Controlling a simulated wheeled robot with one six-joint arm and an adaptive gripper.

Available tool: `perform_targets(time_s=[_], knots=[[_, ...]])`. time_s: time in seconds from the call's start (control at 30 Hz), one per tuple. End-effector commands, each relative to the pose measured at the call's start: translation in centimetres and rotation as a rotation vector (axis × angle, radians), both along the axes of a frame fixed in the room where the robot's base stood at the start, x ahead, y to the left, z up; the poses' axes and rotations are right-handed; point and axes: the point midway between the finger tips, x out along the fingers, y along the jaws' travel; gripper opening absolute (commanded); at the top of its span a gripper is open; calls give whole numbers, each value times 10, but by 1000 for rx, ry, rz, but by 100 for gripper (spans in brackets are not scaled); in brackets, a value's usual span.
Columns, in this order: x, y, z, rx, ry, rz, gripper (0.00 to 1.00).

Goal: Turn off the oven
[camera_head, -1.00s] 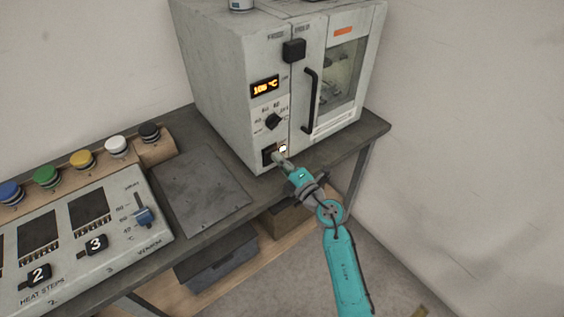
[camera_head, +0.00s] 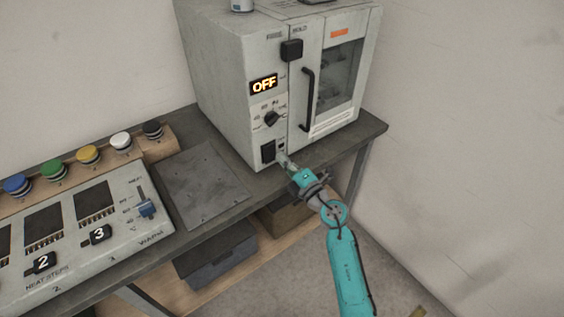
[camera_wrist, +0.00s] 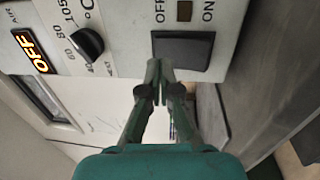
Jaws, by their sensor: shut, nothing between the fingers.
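The oven (camera_head: 228,100) is a pale grey box on the bench, with its display (camera_head: 264,85) reading OFF; the wrist view also shows the OFF display (camera_wrist: 34,50).
A temperature knob (camera_head: 271,119) is above the switch, and a black door handle (camera_head: 308,100) is to the right. A heat-step panel (camera_head: 120,235) and coloured buttons (camera_head: 88,155) are on the left. A flat dark plate (camera_head: 203,185) lies on the bench (camera_head: 350,140).

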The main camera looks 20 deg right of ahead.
Motion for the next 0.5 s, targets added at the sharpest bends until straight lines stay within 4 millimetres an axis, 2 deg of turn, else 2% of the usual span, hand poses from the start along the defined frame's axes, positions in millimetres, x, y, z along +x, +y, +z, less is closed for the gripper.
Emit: perform_targets(time_s=[0.03,0.27,0.5], knots=[[1,-2,1,0,0,0,0],[-27,-10,3,0,1,-1,0],[-61,-22,8,1,1,-2,0]])
